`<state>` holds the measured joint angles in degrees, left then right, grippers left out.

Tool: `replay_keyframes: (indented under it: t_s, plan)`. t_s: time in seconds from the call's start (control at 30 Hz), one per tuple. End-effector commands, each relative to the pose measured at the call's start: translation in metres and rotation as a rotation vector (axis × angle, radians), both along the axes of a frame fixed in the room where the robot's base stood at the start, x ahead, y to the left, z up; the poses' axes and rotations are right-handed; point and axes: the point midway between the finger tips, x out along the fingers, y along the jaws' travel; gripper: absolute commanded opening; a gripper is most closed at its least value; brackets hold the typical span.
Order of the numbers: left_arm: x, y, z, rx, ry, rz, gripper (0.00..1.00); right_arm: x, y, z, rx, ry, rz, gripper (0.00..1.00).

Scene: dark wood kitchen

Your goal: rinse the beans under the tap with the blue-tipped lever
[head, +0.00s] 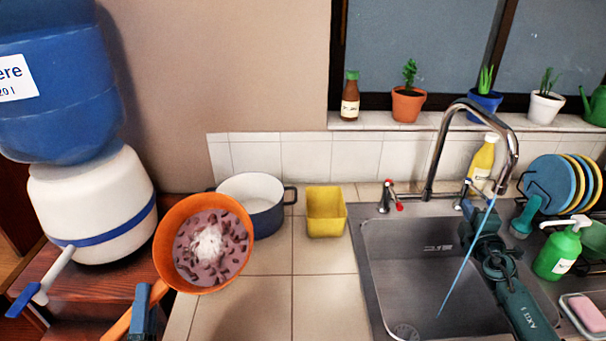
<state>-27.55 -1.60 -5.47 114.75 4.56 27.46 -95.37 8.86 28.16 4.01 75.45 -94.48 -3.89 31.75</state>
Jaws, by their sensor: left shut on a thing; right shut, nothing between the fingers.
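An orange long-handled bowl (166,237) holds dark beans (212,247) in cloudy liquid with white foam. My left gripper (143,318) is shut on its orange handle, left of the counter tiles. The chrome tap (431,155) arches over the sink (385,250), and a thin blue stream of water (464,268) falls from its spout into the sink. The lever with the blue tip (458,205) is at the tap's right base; the red-tipped lever (388,196) is at its left. My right gripper (483,213) is shut and empty, close beside the blue-tipped lever; whether it touches is unclear.
A plate rack (545,187) and green soap bottle (558,252) are right of the sink. The front tiles are clear.

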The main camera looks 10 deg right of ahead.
Motion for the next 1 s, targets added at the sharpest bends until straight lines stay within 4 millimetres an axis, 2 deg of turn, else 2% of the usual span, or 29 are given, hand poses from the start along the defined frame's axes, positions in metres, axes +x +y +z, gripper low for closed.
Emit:
replay_keyframes:
  t_s: [0.07,0.13,0.3,0.77,1.0]
  plan:
    - [0.0,0.0,-0.004,-0.002,-0.005,-0.001,0.0,0.015,-0.007,0.002,-0.01,-0.004,-0.003,0.0]
    - [0.0,0.0,-0.014,-0.002,-0.004,-0.001,0.0,0.012,-0.02,-0.003,-0.01,-0.001,-0.004,0.0]
    - [0.0,0.0,-0.023,-0.002,-0.005,-0.001,0.0,0.012,-0.039,-0.001,-0.007,-0.002,-0.003,0.0]
    - [0.0,0.0,-0.024,-0.002,-0.005,-0.001,0.0,0.012,-0.045,0.001,-0.004,-0.002,-0.002,0.0]
    - [0.0,0.0,-0.045,-0.002,-0.005,0.0,0.0,0.01,-0.063,-0.002,-0.004,-0.003,-0.004,0.0]
